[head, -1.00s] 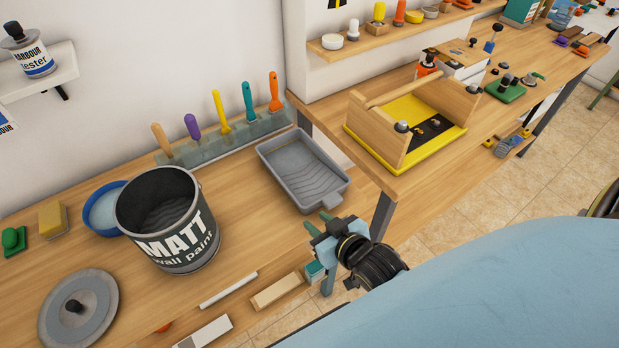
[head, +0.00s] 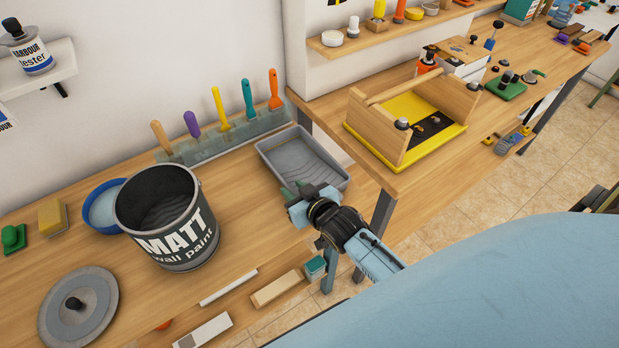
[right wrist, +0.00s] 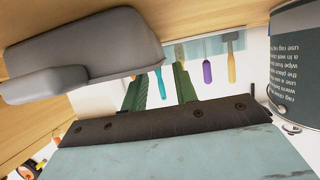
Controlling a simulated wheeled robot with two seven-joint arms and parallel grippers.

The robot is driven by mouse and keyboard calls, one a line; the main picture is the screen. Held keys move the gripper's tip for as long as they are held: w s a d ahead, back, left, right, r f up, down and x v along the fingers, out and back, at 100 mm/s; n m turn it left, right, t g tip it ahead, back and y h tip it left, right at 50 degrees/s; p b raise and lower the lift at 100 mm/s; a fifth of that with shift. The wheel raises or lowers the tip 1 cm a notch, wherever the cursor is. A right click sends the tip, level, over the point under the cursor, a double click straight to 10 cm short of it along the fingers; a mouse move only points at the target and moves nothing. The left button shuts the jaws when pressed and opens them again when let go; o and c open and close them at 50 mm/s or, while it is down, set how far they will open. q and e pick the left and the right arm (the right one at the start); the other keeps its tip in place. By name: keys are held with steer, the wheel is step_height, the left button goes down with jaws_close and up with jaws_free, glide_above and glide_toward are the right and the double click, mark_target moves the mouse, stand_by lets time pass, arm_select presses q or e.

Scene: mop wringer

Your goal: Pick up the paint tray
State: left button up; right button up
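The grey paint tray (head: 283,152) lies on the wooden bench, near its right end, with its ribbed inside facing up. My right gripper (head: 292,190) is over the tray's near edge in the head view and hides the handle and near corner. In the right wrist view the tray (right wrist: 105,42) is at the upper left, beside the fingers. The two green fingers (right wrist: 160,88) stand apart with nothing between them. I cannot tell whether a finger touches the tray. My left gripper is not in view.
A black paint can (head: 168,215) stands left of the tray, with a blue bowl (head: 103,207) behind it and a round lid (head: 78,308) in front. A rack of coloured tools (head: 225,138) stands behind. A wooden carrier (head: 410,128) sits on the right bench.

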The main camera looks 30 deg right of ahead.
steer(key=shift+x, duration=1.4)
steer(key=shift+c, duration=0.3)
jaws_close()
